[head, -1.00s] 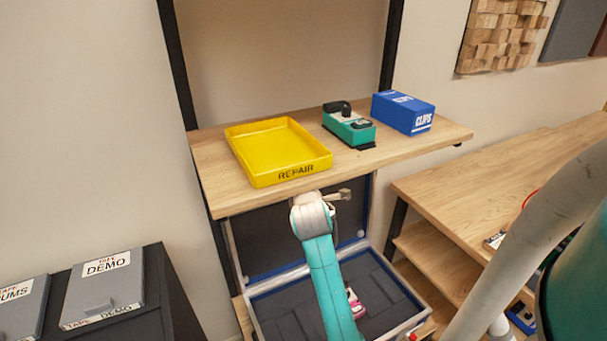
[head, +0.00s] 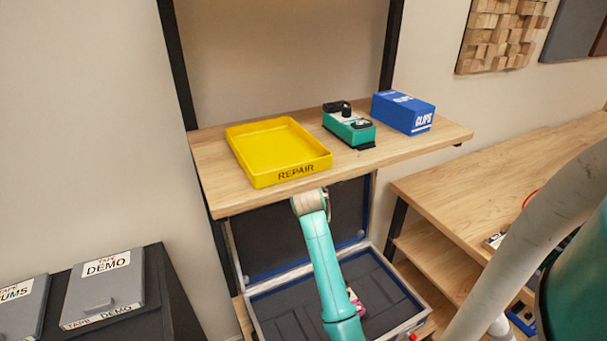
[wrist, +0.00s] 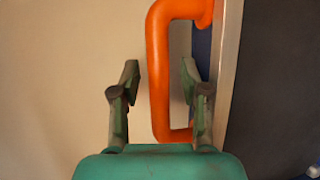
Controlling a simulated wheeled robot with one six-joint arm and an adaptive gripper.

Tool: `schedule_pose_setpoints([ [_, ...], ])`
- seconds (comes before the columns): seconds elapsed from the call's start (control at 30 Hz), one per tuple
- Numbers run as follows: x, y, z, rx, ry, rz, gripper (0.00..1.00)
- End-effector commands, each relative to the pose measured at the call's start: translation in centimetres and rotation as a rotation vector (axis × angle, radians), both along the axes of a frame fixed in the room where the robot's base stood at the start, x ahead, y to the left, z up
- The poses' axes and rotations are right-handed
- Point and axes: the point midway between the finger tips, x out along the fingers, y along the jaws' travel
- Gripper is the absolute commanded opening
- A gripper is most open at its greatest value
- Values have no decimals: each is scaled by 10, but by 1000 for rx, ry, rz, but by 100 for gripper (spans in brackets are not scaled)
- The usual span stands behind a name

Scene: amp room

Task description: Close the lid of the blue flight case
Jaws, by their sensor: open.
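The blue flight case (head: 385,290) stands open below the shelf, with dark padding inside. Its lid (head: 347,218) is raised at the back, with a blue and metal edge. In the wrist view an orange handle (wrist: 160,75) is fixed beside the lid's metal edge (wrist: 231,60). My gripper (wrist: 159,78) is open, with one finger on each side of the handle; the right finger is between the handle and the lid edge. I cannot tell whether the fingers touch the handle. In the head view my gripper is hidden behind my arm and the shelf.
A wooden shelf (head: 400,160) hangs just above the lid, bearing a yellow REPAIR tray (head: 280,150), a green device (head: 349,128) and a blue CLIPS box (head: 403,113). A pink item (head: 356,301) lies in the case. A wooden bench (head: 480,190) stands right.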

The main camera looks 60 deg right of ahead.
Motion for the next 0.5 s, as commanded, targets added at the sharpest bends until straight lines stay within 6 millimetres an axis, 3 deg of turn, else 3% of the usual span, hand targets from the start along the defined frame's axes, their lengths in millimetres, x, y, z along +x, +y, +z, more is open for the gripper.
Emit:
schedule_pose_setpoints([
  [0.07,0,0,0,0,0,0,40],
  [0.23,0,0,0,0,0,0,0],
  [0.5,-1,1,0,0,-1,0,0],
])
